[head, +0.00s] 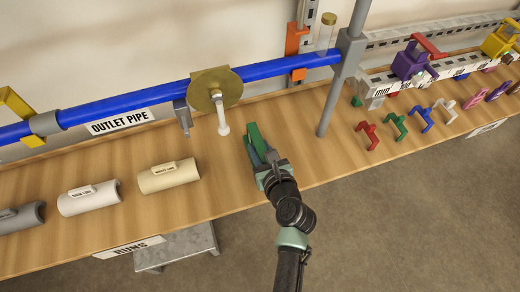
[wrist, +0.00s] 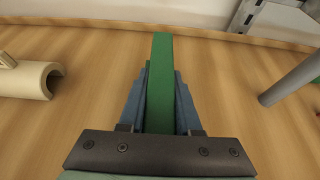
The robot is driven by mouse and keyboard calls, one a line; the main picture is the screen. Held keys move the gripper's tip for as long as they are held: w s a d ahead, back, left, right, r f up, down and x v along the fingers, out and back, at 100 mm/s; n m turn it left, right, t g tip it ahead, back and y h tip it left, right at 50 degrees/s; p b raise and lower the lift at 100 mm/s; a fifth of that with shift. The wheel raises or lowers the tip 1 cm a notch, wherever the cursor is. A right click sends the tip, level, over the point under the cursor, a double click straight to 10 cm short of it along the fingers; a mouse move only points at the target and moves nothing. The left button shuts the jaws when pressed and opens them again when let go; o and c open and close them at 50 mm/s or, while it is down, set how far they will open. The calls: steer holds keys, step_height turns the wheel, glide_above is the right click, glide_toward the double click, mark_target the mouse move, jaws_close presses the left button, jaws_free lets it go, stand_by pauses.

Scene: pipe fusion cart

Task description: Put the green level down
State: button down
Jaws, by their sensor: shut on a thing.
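The green level (head: 255,140) is a long green bar, held in my gripper (head: 263,155) over the wooden bench, right of the brass disc. In the wrist view the green level (wrist: 160,75) points straight ahead between the two blue-grey fingers of my gripper (wrist: 160,90), which are shut on it. Its near end is hidden by the gripper's dark body. I cannot tell whether the level touches the bench top (head: 225,170) or hangs just above it.
A blue pipe (head: 130,105) with a brass disc (head: 215,88) and white handle runs along the back. A cream half-shell (head: 168,176) lies left; a grey post (head: 340,80) stands right. Coloured clips (head: 395,124) lie further right. Bench around the level is clear.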

steer(key=c, duration=0.6)
jaws_free()
